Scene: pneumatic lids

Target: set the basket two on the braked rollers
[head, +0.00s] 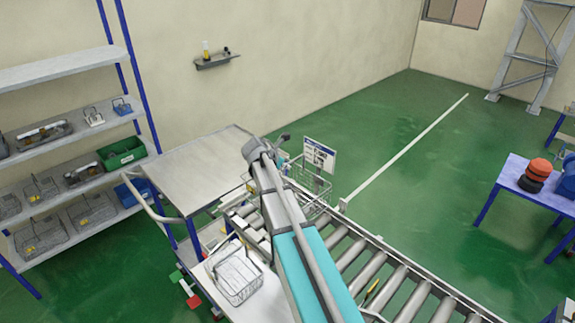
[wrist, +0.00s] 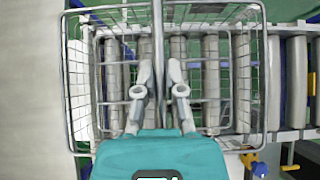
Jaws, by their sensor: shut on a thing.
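A wire basket (wrist: 70,85) fills much of the wrist view. My gripper (wrist: 159,72) is shut on its handle, a thin bar running across the basket's middle. In the head view the basket (head: 318,192) shows partly behind my arm, at the far end of the roller conveyor. The rollers (wrist: 210,75) show through the basket's mesh, directly beneath it. I cannot tell whether the basket touches them. I see no label that tells which basket is number two. The brake is not clearly visible.
Another wire basket (head: 236,282) stands on a pale surface left of my arm. A sign (head: 319,155) stands beside the conveyor's far end. A metal-topped cart (head: 195,165) is to the left. Shelves (head: 85,180) hold several baskets and bins. A yellow part (wrist: 250,160) sits by the conveyor edge.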

